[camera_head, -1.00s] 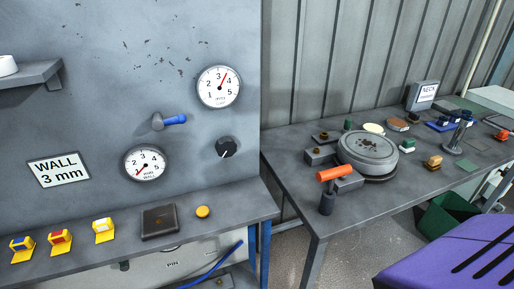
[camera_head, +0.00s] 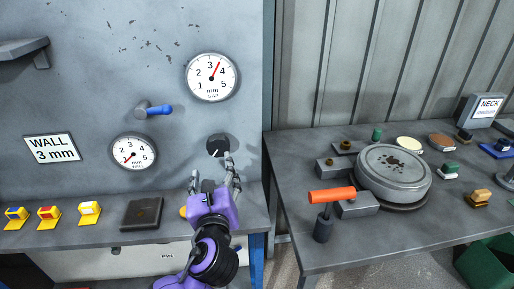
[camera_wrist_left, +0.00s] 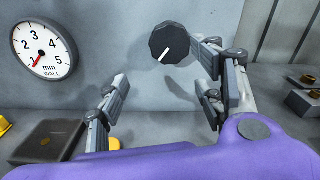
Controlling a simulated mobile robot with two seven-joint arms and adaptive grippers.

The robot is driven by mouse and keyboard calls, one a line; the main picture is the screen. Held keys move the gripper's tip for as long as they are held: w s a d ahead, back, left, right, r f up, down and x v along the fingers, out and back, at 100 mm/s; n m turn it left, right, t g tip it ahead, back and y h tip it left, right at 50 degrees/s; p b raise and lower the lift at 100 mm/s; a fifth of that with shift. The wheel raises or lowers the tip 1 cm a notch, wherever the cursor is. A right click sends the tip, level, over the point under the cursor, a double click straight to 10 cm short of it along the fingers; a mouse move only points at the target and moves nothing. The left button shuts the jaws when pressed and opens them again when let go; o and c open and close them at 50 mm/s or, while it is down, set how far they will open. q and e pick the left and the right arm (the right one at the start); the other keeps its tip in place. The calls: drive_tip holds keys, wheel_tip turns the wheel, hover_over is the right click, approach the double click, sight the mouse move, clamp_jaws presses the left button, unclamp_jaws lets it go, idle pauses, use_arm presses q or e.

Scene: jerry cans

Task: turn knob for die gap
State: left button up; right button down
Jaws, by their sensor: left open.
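A black round knob (camera_head: 218,145) with a white pointer line sits on the grey panel, below the upper gap dial (camera_head: 212,77), whose red needle points just past 3. My left gripper (camera_head: 213,170) is just below and in front of the knob, its fingers open and empty. In the left wrist view the knob (camera_wrist_left: 169,42) is ahead of the open fingers (camera_wrist_left: 163,92), nearer the right finger; its white line points down-left. A lower wall dial (camera_head: 133,153) has its red needle at the low end; it also shows in the left wrist view (camera_wrist_left: 45,50). My right gripper is out of view.
A blue-handled lever (camera_head: 157,110) sticks out left of the knob. A "WALL 3 mm" sign (camera_head: 51,149) is on the panel. Below are a dark square plate (camera_head: 142,213) and several yellow blocks on a ledge. A table at right holds an orange-handled tool (camera_head: 332,195) and a round grey pot (camera_head: 393,172).

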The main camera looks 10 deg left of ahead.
sight(217, 149)
use_arm(q)
drive_tip(key=shift+m, duration=0.4)
drive_tip(key=w, duration=0.2)
drive_tip(key=w+r, duration=0.1)
drive_tip(key=w, duration=0.4)
drive_tip(key=shift+a+r, duration=0.3)
drive_tip(key=shift+a, duration=0.1)
drive_tip(key=shift+w+a, duration=0.15)
drive_tip(key=shift+w, duration=0.4)
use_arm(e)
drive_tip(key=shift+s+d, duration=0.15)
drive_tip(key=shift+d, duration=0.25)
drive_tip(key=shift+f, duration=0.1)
use_arm(q)
drive_tip(key=c, duration=1.1)
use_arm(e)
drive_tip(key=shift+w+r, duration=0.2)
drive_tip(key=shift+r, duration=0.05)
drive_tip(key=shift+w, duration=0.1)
